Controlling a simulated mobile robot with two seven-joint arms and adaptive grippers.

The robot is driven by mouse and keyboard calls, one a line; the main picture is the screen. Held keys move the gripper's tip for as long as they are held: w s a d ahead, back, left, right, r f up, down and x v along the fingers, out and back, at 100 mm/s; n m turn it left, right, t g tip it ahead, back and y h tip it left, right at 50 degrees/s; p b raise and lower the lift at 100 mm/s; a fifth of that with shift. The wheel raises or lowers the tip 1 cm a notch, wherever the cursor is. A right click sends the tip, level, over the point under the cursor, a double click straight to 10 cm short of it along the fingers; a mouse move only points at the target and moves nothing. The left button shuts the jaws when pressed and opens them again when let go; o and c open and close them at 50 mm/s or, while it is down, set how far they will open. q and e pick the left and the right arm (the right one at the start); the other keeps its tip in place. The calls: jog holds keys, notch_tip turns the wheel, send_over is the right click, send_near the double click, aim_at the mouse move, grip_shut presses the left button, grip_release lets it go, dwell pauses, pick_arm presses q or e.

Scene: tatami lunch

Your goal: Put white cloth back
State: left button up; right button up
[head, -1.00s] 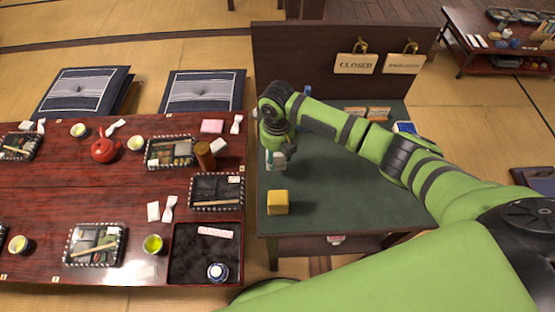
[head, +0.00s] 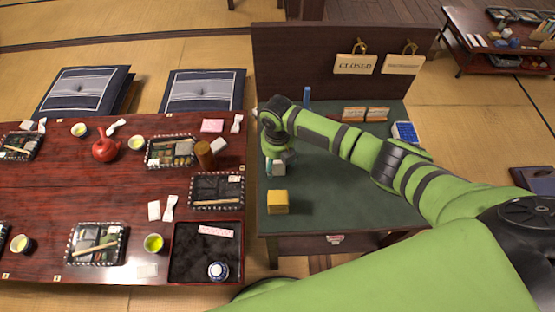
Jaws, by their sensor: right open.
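My right gripper (head: 277,158) is over the left part of the green desk top (head: 335,195), pointing down and open. A small white thing (head: 279,168) shows at its fingertips; I cannot tell whether it is the white cloth, or whether it touches the fingers. My left gripper is out of view.
A yellow block (head: 278,202) stands on the desk near its front left. A black tray (head: 180,262) sits at the table's right front corner. A dark panel with signs (head: 354,64) rises behind the desk. The desk's front middle is clear.

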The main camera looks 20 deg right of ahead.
notch_tip(320, 180, up, 12)
jog(key=shift+r+b, duration=0.1)
jog(key=shift+b, duration=0.9)
